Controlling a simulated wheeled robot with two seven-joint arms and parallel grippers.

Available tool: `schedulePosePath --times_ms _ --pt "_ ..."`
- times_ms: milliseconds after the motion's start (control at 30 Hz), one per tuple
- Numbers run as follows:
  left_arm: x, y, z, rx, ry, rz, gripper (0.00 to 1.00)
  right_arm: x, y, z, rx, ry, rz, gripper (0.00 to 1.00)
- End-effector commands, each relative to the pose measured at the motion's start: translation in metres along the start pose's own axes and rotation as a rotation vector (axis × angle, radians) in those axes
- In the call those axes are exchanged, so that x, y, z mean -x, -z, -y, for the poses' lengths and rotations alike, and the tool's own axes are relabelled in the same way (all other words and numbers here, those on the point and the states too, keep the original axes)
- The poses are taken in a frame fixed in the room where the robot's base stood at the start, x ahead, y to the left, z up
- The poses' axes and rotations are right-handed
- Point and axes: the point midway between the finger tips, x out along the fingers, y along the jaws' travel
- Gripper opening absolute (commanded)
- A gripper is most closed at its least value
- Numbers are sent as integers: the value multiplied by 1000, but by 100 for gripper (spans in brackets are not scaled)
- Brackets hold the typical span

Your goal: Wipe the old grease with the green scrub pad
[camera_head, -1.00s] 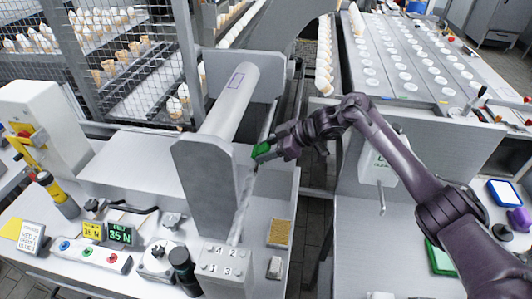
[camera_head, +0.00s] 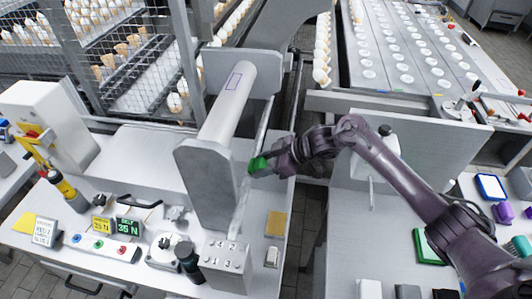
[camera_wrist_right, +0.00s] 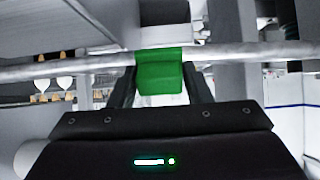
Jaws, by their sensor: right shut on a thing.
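My right gripper (camera_head: 270,162) is shut on the green scrub pad (camera_head: 257,165). It holds the pad at a long thin metal rod (camera_head: 246,198), which runs beside the large grey roller (camera_head: 228,105). In the right wrist view the green pad (camera_wrist_right: 160,72) sits between the two fingers and overlaps the rod (camera_wrist_right: 65,70), which crosses the picture sideways. The pad seems to touch the rod. I cannot make out grease on the rod; part of the rod is hidden behind the pad. My left gripper is not in view.
An upright grey plate (camera_head: 208,185) stands close left of the pad. A numbered block (camera_head: 224,255) is at the rod's near end, with a yellowish pad (camera_head: 276,225) beside it. A wire cage (camera_head: 120,60) is at the back left. A green-edged tray (camera_head: 428,247) lies at right.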

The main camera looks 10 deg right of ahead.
Motion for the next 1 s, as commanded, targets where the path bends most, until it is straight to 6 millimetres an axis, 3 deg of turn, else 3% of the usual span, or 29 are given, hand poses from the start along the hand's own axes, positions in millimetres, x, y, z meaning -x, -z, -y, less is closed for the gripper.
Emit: schedulePosePath --times_ms 33,500,1000 --pt "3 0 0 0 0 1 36 -4 -2 10 -1 22 3 26" --pt "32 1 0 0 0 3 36 -2 1 42 0 24 0 26" --pt "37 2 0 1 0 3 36 2 -1 43 -2 18 4 26"
